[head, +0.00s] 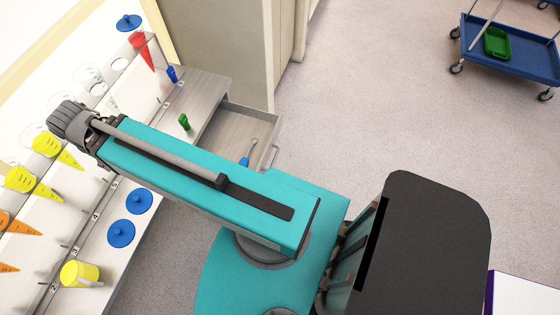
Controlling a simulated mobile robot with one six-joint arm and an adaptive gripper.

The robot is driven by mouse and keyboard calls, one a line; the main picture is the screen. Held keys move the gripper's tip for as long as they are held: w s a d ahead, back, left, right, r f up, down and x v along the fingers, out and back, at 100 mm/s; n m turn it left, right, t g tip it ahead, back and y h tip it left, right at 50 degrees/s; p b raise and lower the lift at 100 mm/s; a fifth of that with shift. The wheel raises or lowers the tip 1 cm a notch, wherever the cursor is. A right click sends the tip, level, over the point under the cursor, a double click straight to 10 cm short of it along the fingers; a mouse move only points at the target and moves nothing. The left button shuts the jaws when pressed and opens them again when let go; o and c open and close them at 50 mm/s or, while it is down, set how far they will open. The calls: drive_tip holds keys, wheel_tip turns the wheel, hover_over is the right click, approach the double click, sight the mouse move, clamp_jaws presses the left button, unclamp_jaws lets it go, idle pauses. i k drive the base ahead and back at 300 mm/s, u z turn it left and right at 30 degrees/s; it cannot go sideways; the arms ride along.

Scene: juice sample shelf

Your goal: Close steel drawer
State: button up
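The steel drawer (240,125) is pulled out from under the grey shelf counter (205,92), in the upper middle of the head view. Its front panel with a bar handle (274,157) faces right, towards the open floor. A blue-handled tool (245,162) lies in the drawer. My teal arm crosses below the drawer in the picture and hides its near part. The arm's dark grey ribbed end part shows at the left over the shelf. I cannot see my gripper's fingers.
A small green object (184,122) and a blue one (172,74) stand by the counter. Shelves at left hold coloured cones, blue discs (121,233) and a yellow cup (79,273). A beige wall corner stands behind the drawer. A blue cart (515,57) is upper right; floor between is clear.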

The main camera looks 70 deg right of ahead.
sight(229, 135)
drive_tip(key=z, duration=0.1)
drive_tip(key=k, duration=0.5)
drive_tip(key=z, duration=1.8)
drive_tip(key=i, duration=0.2)
drive_tip(key=u, duration=0.45)
